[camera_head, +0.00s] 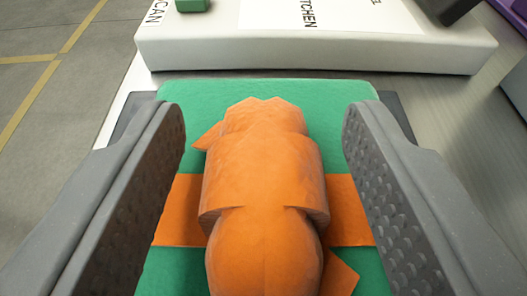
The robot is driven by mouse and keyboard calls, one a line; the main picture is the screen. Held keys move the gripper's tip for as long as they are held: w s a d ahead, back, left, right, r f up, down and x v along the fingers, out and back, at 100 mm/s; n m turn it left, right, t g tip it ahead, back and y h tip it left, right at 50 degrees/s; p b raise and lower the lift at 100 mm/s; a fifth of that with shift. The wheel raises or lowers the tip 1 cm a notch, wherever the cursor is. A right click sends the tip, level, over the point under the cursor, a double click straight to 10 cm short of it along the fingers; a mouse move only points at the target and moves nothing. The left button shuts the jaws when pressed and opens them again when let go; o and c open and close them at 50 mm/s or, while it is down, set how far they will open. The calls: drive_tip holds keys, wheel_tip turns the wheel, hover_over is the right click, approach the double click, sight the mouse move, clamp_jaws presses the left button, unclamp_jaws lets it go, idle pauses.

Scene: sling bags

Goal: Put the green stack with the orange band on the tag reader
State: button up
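The green stack (200,98) lies flat below my gripper. Its orange band (348,210) runs across it from left to right. A faceted orange lump (263,170) sits on top along the middle and hides much of the stack. My gripper (264,115) is open, with one finger on each side of the orange lump and a visible gap to it on both sides. Dark flat corners (397,112) show under the stack's far end; I cannot tell whether they belong to the tag reader.
A thick white board (420,55) with printed words, including "KITCHEN", lies just beyond the stack. A small green block (193,5) sits on it. A dark object shows at the top right. Bare grey tabletop (450,120) lies at right; floor with yellow lines (45,65) at left.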

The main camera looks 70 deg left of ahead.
drive_tip(key=shift+v, duration=3.8)
drive_tip(key=shift+w+a+r, duration=0.1)
drive_tip(key=shift+a+r, duration=0.2)
drive_tip(key=shift+r, duration=0.1)
drive_tip(key=s+a+r+m+t+h, duration=0.2)
drive_tip(key=s+r+m+t+h, duration=0.1)
drive_tip(key=r, duration=1)
drive_tip(key=s+a+r+m+t+h, duration=0.2)
drive_tip(key=s+r+m+t+h, duration=0.2)
drive_tip(key=r, duration=1)
drive_tip(key=s+a+r+m+t+h, duration=0.2)
drive_tip(key=r+m+h, duration=0.4)
drive_tip(key=r, duration=0.8)
drive_tip(key=s+m+t, duration=0.1)
drive_tip(key=s, duration=0.1)
drive_tip(key=shift+s+r+t+h, duration=0.25)
drive_tip(key=shift+s+t+h, duration=0.05)
drive_tip(key=shift+t+h, duration=0.1)
drive_tip(key=shift+a, duration=0.15)
